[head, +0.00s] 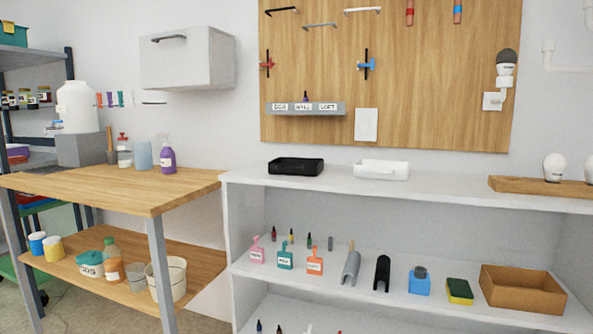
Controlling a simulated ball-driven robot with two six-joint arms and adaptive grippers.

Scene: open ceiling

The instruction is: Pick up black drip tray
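The black drip tray (296,166) is a shallow, rectangular black tray in the head view. It lies flat on the top of a white shelf unit (450,186), towards the left end. A similar white tray (381,170) lies to its right, with a gap between them. Neither of my grippers shows in this view.
A wooden workbench (110,186) stands left of the shelf unit, with a purple spray bottle (167,157) on it. A wooden pegboard (420,75) hangs behind. The shelf top is clear around the black tray.

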